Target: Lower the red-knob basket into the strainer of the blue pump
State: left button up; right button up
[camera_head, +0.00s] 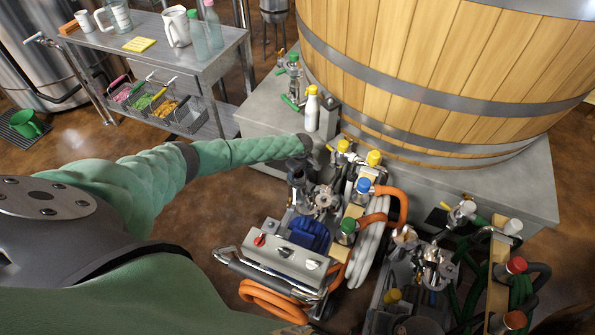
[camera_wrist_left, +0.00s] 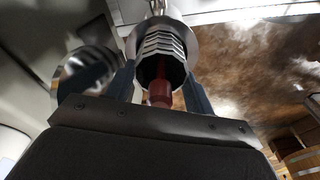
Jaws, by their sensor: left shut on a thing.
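My left gripper (camera_wrist_left: 160,86) is shut on the red knob (camera_wrist_left: 160,93), which sits between its two dark fingers in the left wrist view. A dark red stem runs from the knob into a ribbed metal cup (camera_wrist_left: 166,45); I cannot tell whether this cup is the basket or the strainer. In the head view the left gripper (camera_head: 301,181) points down at the upper left of the blue pump (camera_head: 308,235). A round metal fitting (camera_head: 323,198), perhaps its strainer, is just right of the gripper. The hand hides the basket there. My right gripper is not in view.
A second pump (camera_head: 430,266) with metal fittings stands to the right. Orange hose (camera_head: 382,210) and pale coiled hose (camera_head: 368,248) crowd the blue pump's right side. A wooden vat (camera_head: 440,70) on a grey plinth (camera_head: 265,125) rises behind. A steel cart (camera_head: 200,65) stands back left.

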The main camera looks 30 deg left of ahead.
pick_arm(q)
jog(key=shift+f+b, duration=0.35)
jog(key=shift+f, duration=0.7)
